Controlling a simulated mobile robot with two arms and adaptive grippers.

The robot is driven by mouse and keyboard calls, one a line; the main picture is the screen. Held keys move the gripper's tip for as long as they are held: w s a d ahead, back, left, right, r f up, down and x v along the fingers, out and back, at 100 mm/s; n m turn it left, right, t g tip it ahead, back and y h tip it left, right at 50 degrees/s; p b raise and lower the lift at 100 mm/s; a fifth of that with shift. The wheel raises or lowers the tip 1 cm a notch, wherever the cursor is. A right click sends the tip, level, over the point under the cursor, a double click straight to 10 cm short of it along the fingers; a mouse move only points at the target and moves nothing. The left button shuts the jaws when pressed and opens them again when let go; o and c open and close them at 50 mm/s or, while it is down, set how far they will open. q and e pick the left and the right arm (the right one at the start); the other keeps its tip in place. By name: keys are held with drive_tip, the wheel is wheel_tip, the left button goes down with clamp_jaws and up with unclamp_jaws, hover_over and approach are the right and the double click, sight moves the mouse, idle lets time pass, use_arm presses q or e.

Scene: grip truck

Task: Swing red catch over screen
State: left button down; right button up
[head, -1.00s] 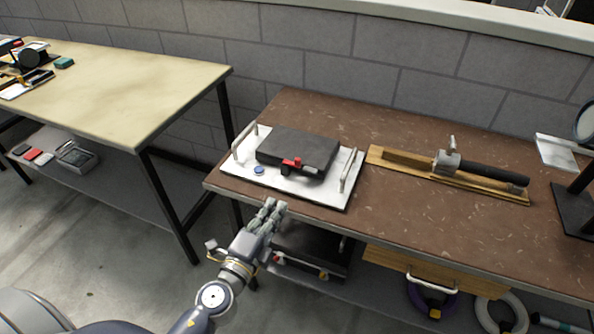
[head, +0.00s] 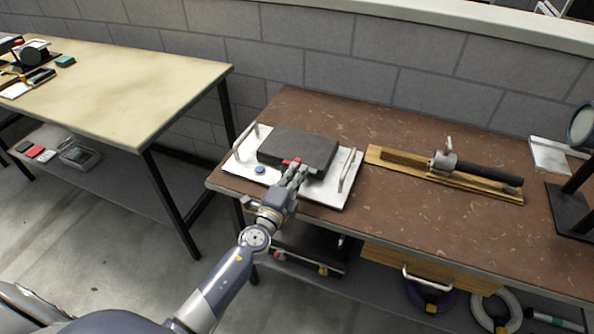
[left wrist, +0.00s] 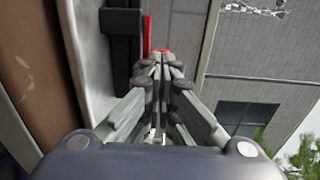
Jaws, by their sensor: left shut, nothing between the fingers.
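The red catch (head: 290,162) sits at the front edge of a dark grey flat block (head: 300,145), which seems to be the screen. The block lies on a white board (head: 250,180) with a metal handle at each side. My left gripper (head: 298,169) has its fingertips at the catch and hides part of it. In the left wrist view the gripper's fingers (left wrist: 160,62) are closed together with nothing between them. A red upright part of the catch (left wrist: 147,35) stands just beyond the tips, by the dark block's edge. Whether they touch is unclear. My right gripper is not in view.
A blue round button (head: 260,169) is on the board's left front. A wooden jig with a black-handled tool (head: 485,172) lies to the right on the brown bench (head: 400,220). A lamp-like stand (head: 572,205) stands at the far right. A pale table (head: 120,95) is at the left.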

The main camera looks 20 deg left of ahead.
sight(307, 162)
use_arm(q)
drive_tip(key=shift+w+d+n+y+b, duration=0.25)
drive_tip(key=shift+n+y, duration=0.15)
drive_tip(key=shift+y, duration=0.25)
drive_tip(key=shift+w+d+n+y+b, duration=0.1)
drive_tip(key=shift+w+n+y, duration=0.1)
drive_tip(key=shift+n+y, duration=0.35)
idle(0.3)
drive_tip(key=y, duration=0.1)
drive_tip(key=w+n+y+b, duration=0.1)
drive_tip(key=shift+d+y, duration=0.25)
drive_tip(key=shift+y, duration=0.05)
drive_tip(key=shift+w+d+f+b, duration=0.1)
drive_tip(key=shift+w+b, duration=0.3)
drive_tip(key=shift+b, duration=0.2)
drive_tip(key=shift+d+b+x, duration=0.2)
drive_tip(key=shift+b+x, duration=1.75)
drive_tip(key=shift+x, duration=0.3)
drive_tip(key=shift+w, duration=0.1)
drive_tip(key=v, duration=1)
drive_tip(key=shift+s+a, duration=0.15)
drive_tip(key=shift+s, duration=0.2)
drive_tip(key=shift+s+d+r, duration=0.2)
drive_tip(key=shift+s+d, duration=0.05)
drive_tip(key=shift+s, duration=0.4)
